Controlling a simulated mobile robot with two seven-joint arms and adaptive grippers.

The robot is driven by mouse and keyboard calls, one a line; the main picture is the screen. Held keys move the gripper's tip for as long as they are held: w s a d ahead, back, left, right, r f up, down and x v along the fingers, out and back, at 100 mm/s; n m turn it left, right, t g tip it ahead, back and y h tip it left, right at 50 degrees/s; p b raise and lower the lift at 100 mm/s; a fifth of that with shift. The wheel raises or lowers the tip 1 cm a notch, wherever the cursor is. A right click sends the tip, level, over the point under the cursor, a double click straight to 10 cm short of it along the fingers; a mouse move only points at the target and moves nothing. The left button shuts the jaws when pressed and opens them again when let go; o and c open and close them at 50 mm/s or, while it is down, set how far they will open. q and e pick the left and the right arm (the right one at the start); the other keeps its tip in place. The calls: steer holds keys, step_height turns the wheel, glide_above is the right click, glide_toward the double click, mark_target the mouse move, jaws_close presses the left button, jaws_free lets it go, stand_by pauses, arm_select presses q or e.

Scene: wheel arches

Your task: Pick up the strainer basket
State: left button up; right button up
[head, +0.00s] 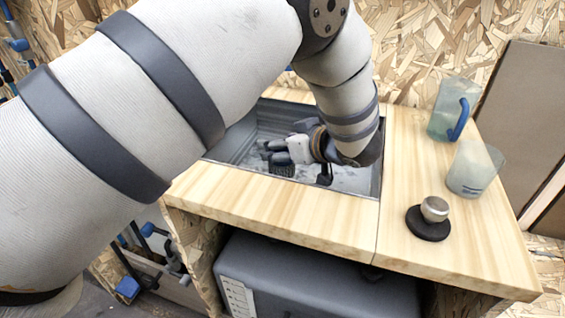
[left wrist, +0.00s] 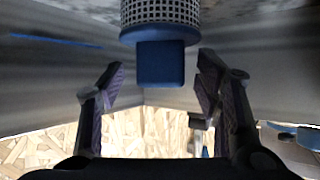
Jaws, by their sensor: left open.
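The strainer basket (left wrist: 160,12) shows at the top of the left wrist view, a light perforated cylinder with a blue rim and a square blue knob (left wrist: 161,64). In the head view, a small dark meshed shape (head: 283,165) in the sink (head: 232,142) looks like the basket. My left gripper (left wrist: 160,70) is open. Its two fingers stand on either side of the knob, with a visible gap on each side. In the head view my left gripper (head: 277,150) is down inside the sink, close to the basket. My right gripper is not in view.
The sink walls surround my left gripper closely. On the wooden counter (head: 290,212) to the right stand a clear jug with a blue handle (head: 448,112), a clear cup (head: 473,168) and a metal knob on a black disc (head: 430,221). A dark grey box (head: 310,280) sits under the counter.

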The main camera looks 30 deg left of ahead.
arm_select(q)
steer(key=shift+r, duration=0.1)
jaws_close()
